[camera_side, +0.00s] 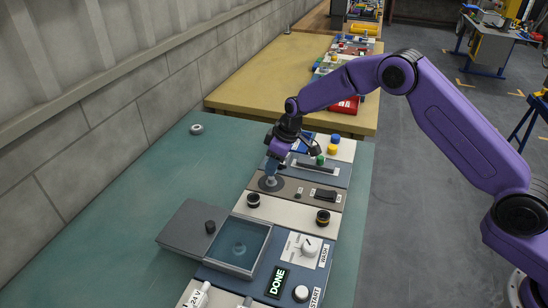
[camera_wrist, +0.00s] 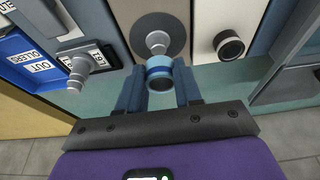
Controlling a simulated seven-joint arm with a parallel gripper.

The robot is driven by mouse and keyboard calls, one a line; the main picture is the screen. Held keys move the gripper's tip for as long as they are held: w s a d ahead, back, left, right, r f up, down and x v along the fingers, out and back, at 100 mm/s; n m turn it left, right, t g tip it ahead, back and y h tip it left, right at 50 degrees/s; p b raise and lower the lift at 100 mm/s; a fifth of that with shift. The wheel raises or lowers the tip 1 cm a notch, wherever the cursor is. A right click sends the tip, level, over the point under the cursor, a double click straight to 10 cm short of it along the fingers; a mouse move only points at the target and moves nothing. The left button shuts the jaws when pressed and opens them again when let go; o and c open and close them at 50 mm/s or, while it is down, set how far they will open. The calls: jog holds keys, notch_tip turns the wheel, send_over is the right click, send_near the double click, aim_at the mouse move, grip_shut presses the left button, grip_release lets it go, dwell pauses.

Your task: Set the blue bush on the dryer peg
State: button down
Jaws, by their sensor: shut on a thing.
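The blue bush (camera_wrist: 160,84) is a short ring with a light blue rim. My gripper (camera_wrist: 159,82) is shut on it, with one finger on each side. In the side view my gripper (camera_side: 271,166) points down, close over a pale stepped peg (camera_side: 270,181) on a round dark disc. That peg also shows in the wrist view (camera_wrist: 157,42), just beyond the bush. The bush looks apart from it; the exact height gap cannot be told. No label is readable on this peg, so I cannot confirm it is the dryer peg.
Black-topped round parts (camera_side: 253,201) and (camera_side: 323,217) flank the pale panel. An open bath (camera_side: 238,243) and a lit DONE display (camera_side: 278,282) are nearer. The green bench (camera_side: 130,210) at left is mostly clear.

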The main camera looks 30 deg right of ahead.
jog(key=shift+f, duration=2)
jog(key=c, duration=0.7)
grip_release()
jog(key=v, duration=1.7)
jog(key=shift+d+r, duration=0.1)
jog(key=shift+r, duration=0.05)
jog(key=shift+r, duration=0.1)
notch_tip(320, 180, up, 7)
send_over(274, 179)
jog(key=s+d, duration=0.4)
jog(key=shift+w+a, duration=0.2)
